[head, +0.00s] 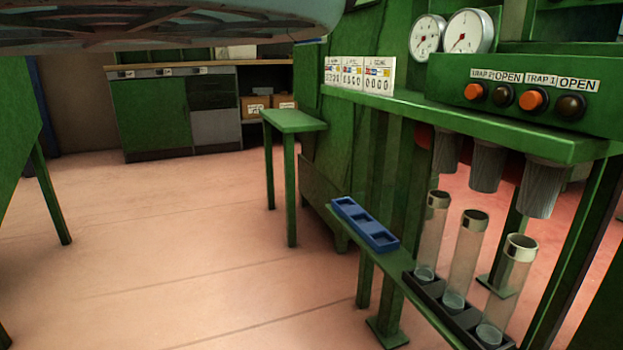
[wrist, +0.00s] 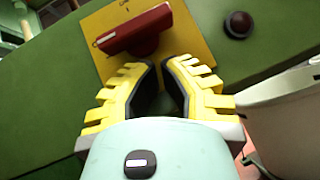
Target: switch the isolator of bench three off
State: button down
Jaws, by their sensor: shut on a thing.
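A red isolator handle (wrist: 135,30) sits on a yellow plate (wrist: 192,38) on a green panel in the wrist view. The handle lies slanted, its left end lower than its right. My gripper (wrist: 160,68), with yellow ribbed fingers and black pads, is at the handle's lower side. Its fingertips are close together, shut on the handle's near part; the exact contact is hard to see. The isolator and my gripper do not show in the head view. No bench number is readable on the plate.
The head view shows a green bench (head: 480,118) with gauges and buttons, glass tubes (head: 466,250) in a rack, a blue tray (head: 350,213) and clear floor at left.

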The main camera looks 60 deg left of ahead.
jog(key=s+a+f, duration=0.1)
jog(key=s+f, duration=0.6)
jog(key=f, duration=0.2)
jog(key=shift+a+f, duration=0.15)
jog(key=shift+a, duration=0.15)
